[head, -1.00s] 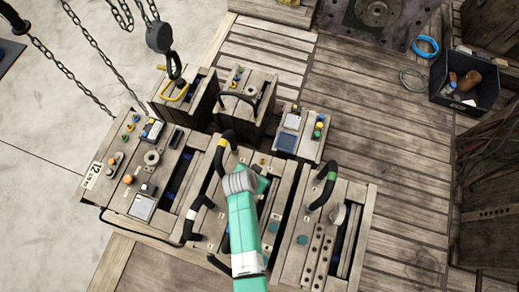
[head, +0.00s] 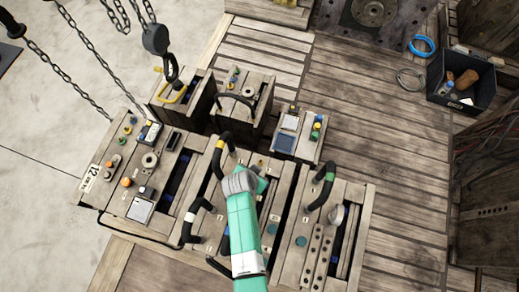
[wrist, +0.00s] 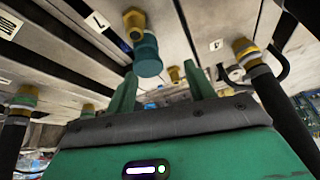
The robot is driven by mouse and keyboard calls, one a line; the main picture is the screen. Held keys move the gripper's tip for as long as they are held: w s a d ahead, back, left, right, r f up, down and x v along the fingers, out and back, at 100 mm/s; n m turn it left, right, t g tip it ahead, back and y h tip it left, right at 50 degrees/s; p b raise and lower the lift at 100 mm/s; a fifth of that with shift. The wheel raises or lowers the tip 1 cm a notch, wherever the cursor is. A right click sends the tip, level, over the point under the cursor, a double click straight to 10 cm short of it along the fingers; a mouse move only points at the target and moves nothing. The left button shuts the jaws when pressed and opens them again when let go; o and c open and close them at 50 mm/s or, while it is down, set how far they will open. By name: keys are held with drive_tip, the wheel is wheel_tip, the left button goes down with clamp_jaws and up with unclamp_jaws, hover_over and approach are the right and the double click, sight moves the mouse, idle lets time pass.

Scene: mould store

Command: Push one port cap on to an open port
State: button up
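In the wrist view my gripper (wrist: 162,88) is open, its two green fingers apart with nothing held between them. A teal port cap (wrist: 148,56) sits on a brass port (wrist: 133,24) just beyond the left finger; whether they touch is unclear. A small brass fitting (wrist: 173,75) shows between the fingers, farther off; I cannot tell whether it is an open port. In the head view two round teal caps (head: 272,228) (head: 301,241) show on the mould tops right of my arm. My fingertips are hidden there by my arm.
Black hoses (head: 324,186) with coloured bands arch over the mould blocks (head: 352,215). Another hose on a brass fitting (wrist: 245,50) stands right of my fingers. Chains and a hook (head: 155,40) hang at the upper left.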

drive_tip(key=shift+g, duration=0.3)
drive_tip(key=s+f, duration=0.1)
drive_tip(key=f, duration=0.1)
drive_tip(key=s+f, duration=0.1)
drive_tip(key=shift+s+f, duration=0.4)
drive_tip(key=shift+w+r, duration=0.1)
drive_tip(key=shift+r, duration=0.15)
drive_tip(key=r+p, duration=0.4)
drive_tip(key=shift+w+a, duration=0.2)
drive_tip(key=shift+w, duration=0.15)
drive_tip(key=s+a+r+p, duration=0.2)
drive_tip(key=r+p, duration=0.1)
drive_tip(key=shift+s+r, duration=0.2)
drive_tip(key=shift+r, duration=0.05)
drive_tip(key=r, duration=0.1)
drive_tip(key=w+r+p, duration=0.1)
drive_tip(key=r+p, duration=0.1)
drive_tip(key=shift+w+d, duration=0.15)
drive_tip(key=shift+d, duration=0.2)
